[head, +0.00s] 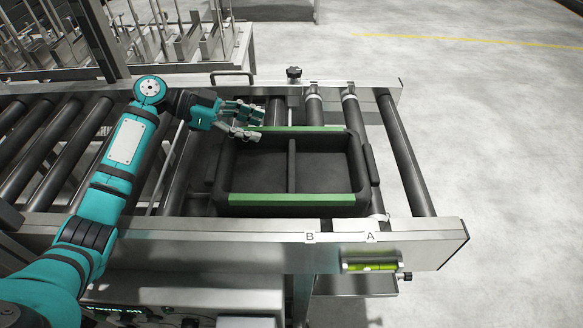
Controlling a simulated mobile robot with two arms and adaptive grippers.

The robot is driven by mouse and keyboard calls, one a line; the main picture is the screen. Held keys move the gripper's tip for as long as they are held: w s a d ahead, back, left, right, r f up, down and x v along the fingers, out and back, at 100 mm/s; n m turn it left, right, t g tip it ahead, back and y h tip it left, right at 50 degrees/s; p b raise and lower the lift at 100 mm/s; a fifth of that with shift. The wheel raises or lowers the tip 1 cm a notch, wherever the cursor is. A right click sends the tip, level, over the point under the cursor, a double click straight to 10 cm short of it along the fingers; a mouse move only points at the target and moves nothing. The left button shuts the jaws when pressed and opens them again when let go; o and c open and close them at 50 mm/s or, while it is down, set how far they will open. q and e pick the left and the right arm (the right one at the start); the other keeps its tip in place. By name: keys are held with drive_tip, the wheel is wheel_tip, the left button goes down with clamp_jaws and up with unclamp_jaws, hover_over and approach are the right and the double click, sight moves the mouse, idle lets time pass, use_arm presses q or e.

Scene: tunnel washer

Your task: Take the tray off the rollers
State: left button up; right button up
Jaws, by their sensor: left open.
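The tray (291,199) is a dark, empty box with a central divider and green strips along its near and far rims. It sits on the rollers (407,150) near the right end of the conveyor. My left gripper (256,124) is open, with its fingers at the far left corner of the tray, close to the far green strip. I cannot tell whether a finger touches the rim. My right gripper is not in view.
A metal side rail (255,241) with labels B and A runs along the near side. A rack with upright metal parts (180,38) stands at the back left. The floor (500,130) to the right is clear.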

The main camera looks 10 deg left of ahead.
sight(267, 129)
use_arm(q)
drive_tip(key=p+x, duration=0.1)
drive_tip(key=x, duration=0.3)
drive_tip(key=shift+s+d+r+p, duration=0.1)
drive_tip(key=shift+r+p, duration=0.15)
drive_tip(key=shift+p, duration=0.15)
drive_tip(key=shift+d+f, duration=0.25)
drive_tip(key=shift+d, duration=0.15)
drive_tip(key=shift+a, duration=0.1)
clamp_jaws()
